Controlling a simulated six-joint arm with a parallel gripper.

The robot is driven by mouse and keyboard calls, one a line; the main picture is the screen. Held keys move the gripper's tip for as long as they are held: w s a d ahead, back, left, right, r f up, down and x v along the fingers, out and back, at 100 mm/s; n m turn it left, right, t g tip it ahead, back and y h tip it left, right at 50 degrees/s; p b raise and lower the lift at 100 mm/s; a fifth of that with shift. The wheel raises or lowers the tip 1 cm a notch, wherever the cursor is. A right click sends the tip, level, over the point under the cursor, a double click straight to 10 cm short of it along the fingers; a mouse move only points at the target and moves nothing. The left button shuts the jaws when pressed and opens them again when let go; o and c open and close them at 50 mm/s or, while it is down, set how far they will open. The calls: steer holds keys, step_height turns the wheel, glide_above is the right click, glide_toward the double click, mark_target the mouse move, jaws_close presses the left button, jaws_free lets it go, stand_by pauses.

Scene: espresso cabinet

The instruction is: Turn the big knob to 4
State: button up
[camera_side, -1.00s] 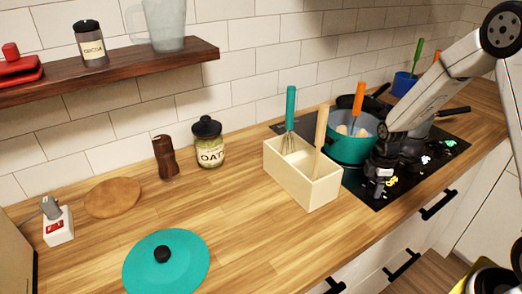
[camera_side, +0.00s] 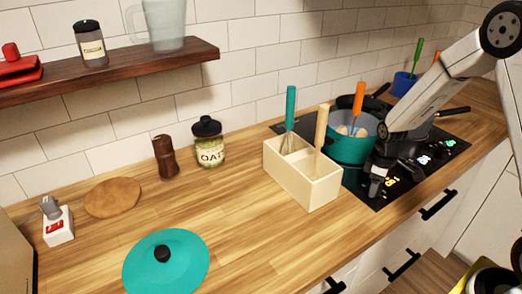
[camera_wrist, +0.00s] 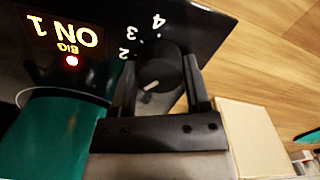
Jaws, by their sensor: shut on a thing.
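The big knob (camera_wrist: 160,68) is a round black knob with a short white pointer line. It sits between the two fingers of my gripper (camera_wrist: 161,82), which is shut on it. In the wrist view the pointer faces the lower left, away from the 4 (camera_wrist: 158,20). The numerals 2 (camera_wrist: 124,54) and 3 (camera_wrist: 133,38) show beside the knob. A lit display (camera_wrist: 62,40) reads BIG, ON and 1, upside down, with a red light. In the side view my gripper (camera_side: 376,190) is low at the cooktop's front edge and hides the knob.
A teal pot (camera_side: 348,149) with an orange-handled tool stands on the black cooktop (camera_side: 365,190), close behind my gripper. A cream utensil box (camera_side: 312,188) stands to the left. A teal lid (camera_side: 165,268) lies on the wooden counter. Dark pans stand farther back.

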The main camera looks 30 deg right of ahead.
steer(key=m, duration=1.2)
steer(key=shift+m, duration=0.4)
steer(key=m, duration=1.3)
steer(key=o, duration=1.3)
steer(key=shift+r, duration=0.1)
